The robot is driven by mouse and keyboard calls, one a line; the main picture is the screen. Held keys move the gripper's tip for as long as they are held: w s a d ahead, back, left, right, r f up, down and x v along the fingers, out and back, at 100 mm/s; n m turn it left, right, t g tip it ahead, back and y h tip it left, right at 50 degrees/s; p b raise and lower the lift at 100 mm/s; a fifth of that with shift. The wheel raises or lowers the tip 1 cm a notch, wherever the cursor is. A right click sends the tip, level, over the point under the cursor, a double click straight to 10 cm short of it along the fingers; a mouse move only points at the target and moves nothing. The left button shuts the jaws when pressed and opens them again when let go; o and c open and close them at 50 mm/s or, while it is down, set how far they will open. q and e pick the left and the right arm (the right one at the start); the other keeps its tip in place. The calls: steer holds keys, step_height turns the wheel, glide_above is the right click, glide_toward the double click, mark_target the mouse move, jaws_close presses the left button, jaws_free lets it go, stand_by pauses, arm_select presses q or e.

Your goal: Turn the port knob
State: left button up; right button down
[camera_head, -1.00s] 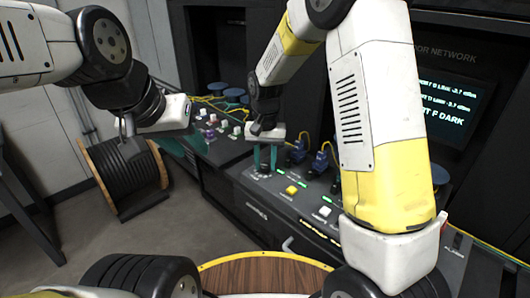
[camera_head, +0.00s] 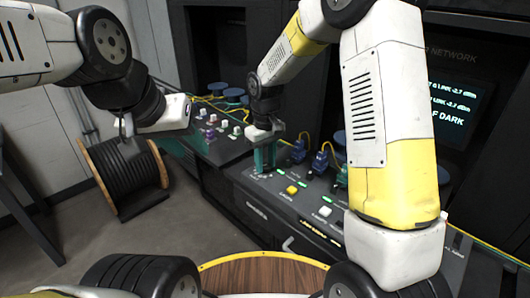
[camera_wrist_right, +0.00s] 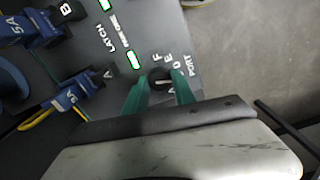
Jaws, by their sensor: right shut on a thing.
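The port knob (camera_wrist_right: 160,78) is a small dark round knob on the grey panel. White letters and the word PORT surround it. My right gripper (camera_head: 264,168) points down at the near left of the console in the head view. In the right wrist view its teal fingers (camera_wrist_right: 161,90) stand on either side of the knob and are shut on it. The head view does not show the knob, which the fingers hide.
The console (camera_head: 285,205) carries a yellow button (camera_head: 292,190), a white button (camera_head: 325,211), green lights and blue connectors (camera_head: 320,162) with yellow cables. A screen (camera_head: 452,105) stands behind. A cable spool (camera_head: 125,175) stands on the left. Open floor lies between the spool and console.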

mark_target(265, 165)
stand_by(0.3)
steer(key=c, duration=1)
jaws_free()
steer(key=shift+c, duration=0.2)
steer(key=shift+r, duration=0.1)
step_height(265, 165, up, 7)
steer(key=shift+r, duration=0.35)
